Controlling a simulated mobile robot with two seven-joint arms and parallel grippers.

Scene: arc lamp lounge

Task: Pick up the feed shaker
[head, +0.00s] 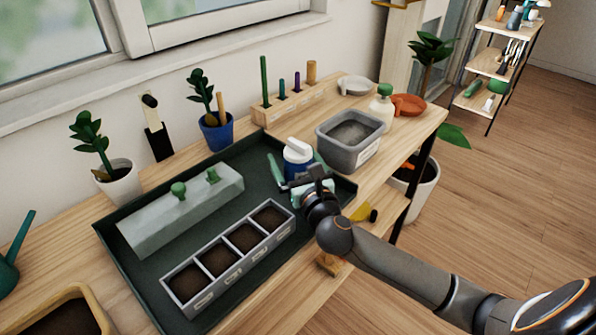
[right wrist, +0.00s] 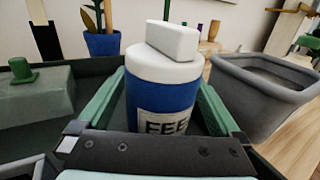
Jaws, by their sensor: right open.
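The feed shaker (head: 296,153) is a blue canister with a white lid and a white block-shaped top. It stands upright at the back right part of the dark tray (head: 140,279). In the right wrist view the shaker (right wrist: 160,88) is close and central, with a label reading "FEE" partly hidden by my gripper's body. My right gripper (right wrist: 161,100) is open, with one green finger on each side of the shaker. A clear gap to each finger cannot be made out. My left gripper is out of view.
A grey bin (head: 350,138) stands just right of the shaker. A grey-green lidded box (head: 180,212) and a planter with soil cells (head: 228,256) sit in the tray. A blue plant pot (head: 216,132) stands behind it.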

